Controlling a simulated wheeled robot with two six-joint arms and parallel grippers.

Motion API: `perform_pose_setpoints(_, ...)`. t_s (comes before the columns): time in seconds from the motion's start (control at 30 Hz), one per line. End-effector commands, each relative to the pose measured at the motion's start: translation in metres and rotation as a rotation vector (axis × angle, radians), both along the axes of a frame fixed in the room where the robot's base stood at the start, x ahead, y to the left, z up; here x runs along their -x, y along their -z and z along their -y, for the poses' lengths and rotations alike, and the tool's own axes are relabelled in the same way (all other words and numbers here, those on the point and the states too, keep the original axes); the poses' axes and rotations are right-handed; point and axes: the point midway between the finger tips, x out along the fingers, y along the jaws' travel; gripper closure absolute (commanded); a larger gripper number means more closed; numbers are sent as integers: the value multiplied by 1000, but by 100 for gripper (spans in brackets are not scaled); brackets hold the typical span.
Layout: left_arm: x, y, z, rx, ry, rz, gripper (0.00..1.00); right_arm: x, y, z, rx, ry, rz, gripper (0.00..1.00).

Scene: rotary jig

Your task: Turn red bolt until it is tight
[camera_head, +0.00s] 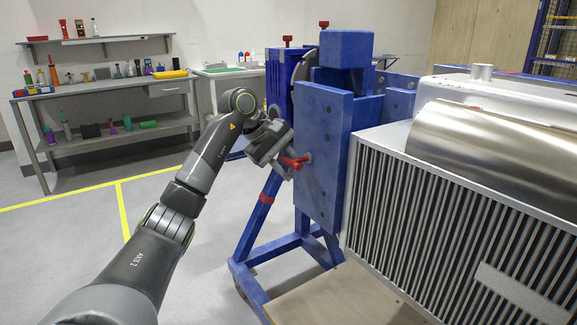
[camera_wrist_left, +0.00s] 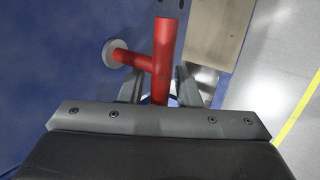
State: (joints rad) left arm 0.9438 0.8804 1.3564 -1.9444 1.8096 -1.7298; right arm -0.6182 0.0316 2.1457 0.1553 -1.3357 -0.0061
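The red bolt (camera_head: 294,162) has a T-shaped handle and sticks out from the side of the blue jig plate (camera_head: 322,130). In the left wrist view the red bolt (camera_wrist_left: 164,45) shows a long bar, with a short stem running to a round grey collar on the blue surface. My left gripper (camera_head: 284,154) is at the bolt. In the left wrist view the left gripper (camera_wrist_left: 161,88) has one finger on each side of the bar's lower part, with gaps visible, so it looks open around the bar. The bar's lower end is hidden by the gripper body. My right gripper is out of view.
A blue frame stand (camera_head: 262,245) carries the jig. A large grey finned machine (camera_head: 440,235) stands close on the right. Two other red bolts (camera_head: 323,24) (camera_head: 287,40) stand on top. A workbench (camera_head: 105,92) is far left; the floor between is clear.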

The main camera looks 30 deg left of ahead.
Motion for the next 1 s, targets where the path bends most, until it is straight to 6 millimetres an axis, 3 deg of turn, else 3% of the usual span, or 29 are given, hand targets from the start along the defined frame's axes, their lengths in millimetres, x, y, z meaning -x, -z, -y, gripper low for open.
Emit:
perform_pose_setpoints(0.3, 0, -1, 0, 1, -1, 1, 64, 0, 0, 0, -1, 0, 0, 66)
perform_pose_setpoints(0.47, 5, -12, -5, 1, -2, 3, 64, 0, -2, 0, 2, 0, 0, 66)
perform_pose_setpoints(1.0, 60, -113, -50, 1, -4, 1, 64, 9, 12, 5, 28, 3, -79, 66)
